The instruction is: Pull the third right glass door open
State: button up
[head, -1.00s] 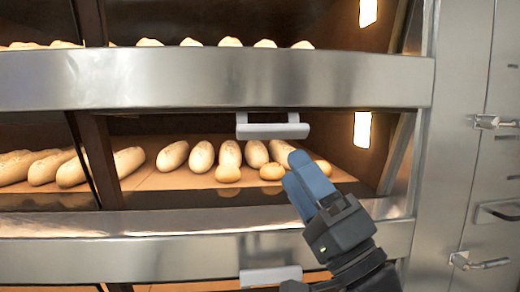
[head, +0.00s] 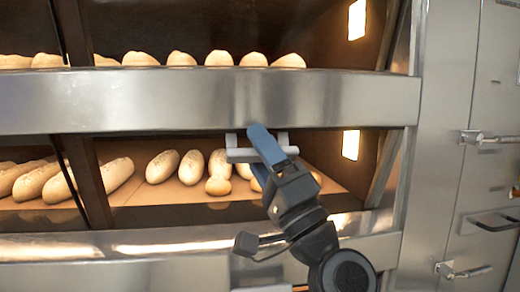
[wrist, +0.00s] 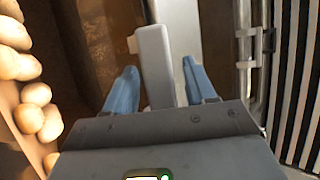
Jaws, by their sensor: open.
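The light grey bar handle (head: 240,155) of a right glass door (head: 140,200) is at the top of the middle oven opening in the head view. Loaves show through this door, which looks closed. My gripper (head: 257,150) has blue fingers and is open at the handle. In the wrist view the handle (wrist: 154,55) runs between the two spread fingers of my gripper (wrist: 159,68), with a visible gap on each side. The fingers partly hide the handle in the head view.
Long loaves (head: 162,166) and small rolls lie inside this deck. A steel band (head: 180,100) runs above it and another (head: 130,245) below. A lower handle shows at the bottom edge. At right is a steel panel with latch handles (head: 488,137).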

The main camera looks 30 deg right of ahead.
grip_shut()
dwell(0.4)
jog(key=r+h+p, duration=0.1)
jog(key=p, duration=0.2)
jog(key=shift+s+m+g+p, duration=0.1)
jog(key=shift+m+g+p, duration=0.2)
jog(key=shift+p, duration=0.1)
jog(key=shift+m+p, duration=0.3)
jog(key=shift+p, duration=0.8)
jog(key=p, duration=0.2)
jog(key=g+h+p, duration=0.1)
jog(key=p, duration=0.1)
jog(key=shift+s+r+m+p, duration=0.15)
jog(key=shift+r+m+p, duration=0.15)
jog(key=shift+m+p, duration=0.1)
jog(key=shift+f+h+p, duration=0.1)
jog(key=shift+h+p, duration=0.2)
jog(key=shift+p, duration=0.55)
jog(key=shift+s+f, duration=0.1)
